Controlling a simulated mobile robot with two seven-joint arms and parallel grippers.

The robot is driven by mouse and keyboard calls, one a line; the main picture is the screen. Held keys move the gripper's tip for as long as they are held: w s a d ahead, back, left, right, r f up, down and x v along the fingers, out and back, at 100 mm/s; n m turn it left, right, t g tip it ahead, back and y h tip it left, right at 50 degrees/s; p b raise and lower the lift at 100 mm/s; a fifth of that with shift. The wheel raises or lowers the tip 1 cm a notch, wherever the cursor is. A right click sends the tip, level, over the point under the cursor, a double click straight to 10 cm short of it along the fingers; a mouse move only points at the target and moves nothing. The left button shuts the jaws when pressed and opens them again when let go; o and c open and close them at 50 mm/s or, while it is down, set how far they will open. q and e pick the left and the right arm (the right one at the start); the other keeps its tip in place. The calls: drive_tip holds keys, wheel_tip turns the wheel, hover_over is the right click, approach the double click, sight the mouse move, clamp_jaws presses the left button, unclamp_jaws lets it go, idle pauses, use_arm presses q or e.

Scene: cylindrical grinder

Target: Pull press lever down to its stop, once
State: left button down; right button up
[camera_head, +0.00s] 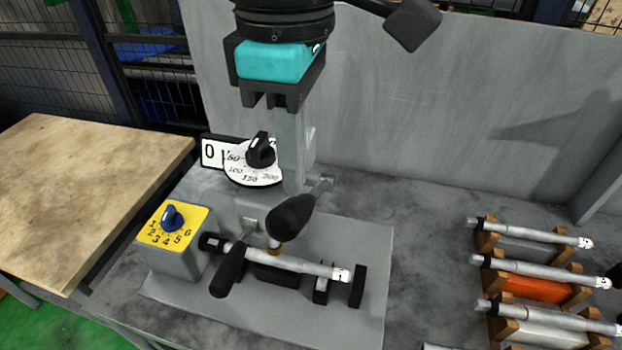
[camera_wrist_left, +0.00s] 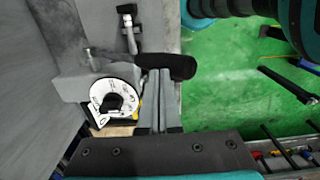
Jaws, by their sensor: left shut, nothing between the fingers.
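The press lever (camera_head: 293,215) has a thick black grip and a metal rod running to a pivot at the right of the press column. It slants down toward the left front. In the left wrist view its black grip (camera_wrist_left: 172,67) lies across the picture just beyond my fingertips. My left gripper (camera_head: 270,102), teal and black, is above the lever in front of the column's upper part. Its fingers (camera_wrist_left: 158,78) are shut with nothing between them. I see no clear contact with the lever. My right gripper is not in view.
A dial (camera_head: 250,172) with a black knob sits behind the lever; a yellow selector (camera_head: 173,226) is at left. A shaft (camera_head: 290,263) lies in the fixture beneath, with another black handle (camera_head: 228,270). Shafts on a rack (camera_head: 490,240) stand right. Grey bench is clear between.

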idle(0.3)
use_arm(q)
wheel_tip(320, 180, up, 6)
drive_tip(key=p, duration=0.4)
idle(0.3)
